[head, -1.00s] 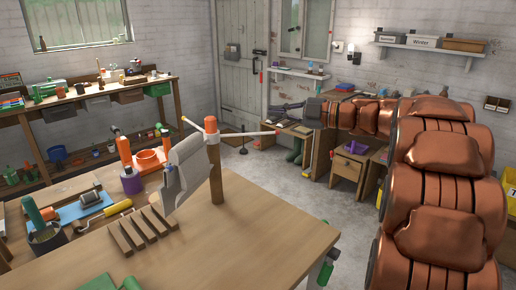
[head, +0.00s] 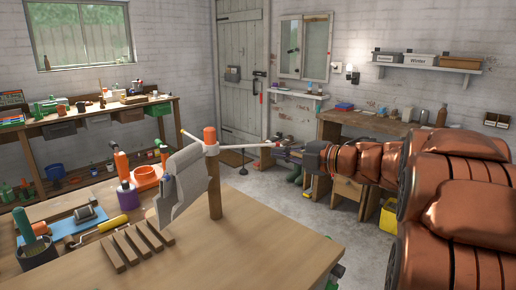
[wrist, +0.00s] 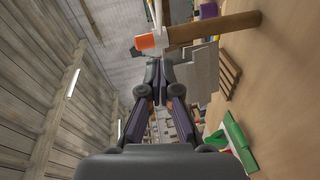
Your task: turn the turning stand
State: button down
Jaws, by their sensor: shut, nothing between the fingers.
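The turning stand is a wooden post (head: 214,190) with an orange cap (head: 210,136) and thin pale arms, upright on the near wooden table. One arm (head: 245,146) points right and another (head: 190,136) points back left. A grey cloth (head: 178,195) hangs at the post's left side. My gripper (head: 278,148) is shut and empty by the outer end of the right arm; I cannot tell whether they touch. In the wrist view, the shut fingertips (wrist: 167,62) are close below the orange cap (wrist: 147,41) in the picture, with the post (wrist: 215,27) to the right.
A slatted wooden rack (head: 135,245), a yellow roller (head: 112,224), a purple-banded pot (head: 127,194) and an orange ring-shaped item (head: 146,176) are on the table left of the stand. The table's right front (head: 270,255) is bare. A workbench (head: 360,125) stands behind my arm.

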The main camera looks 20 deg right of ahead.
jog(key=w+a+f+p, duration=0.1)
jog(key=w+a, duration=0.1)
jog(key=w, duration=0.7)
jog(key=shift+w+a+f, duration=0.2)
jog(key=shift+a+f, duration=0.1)
jog(key=shift+f, duration=0.05)
jog(key=shift+p, duration=0.35)
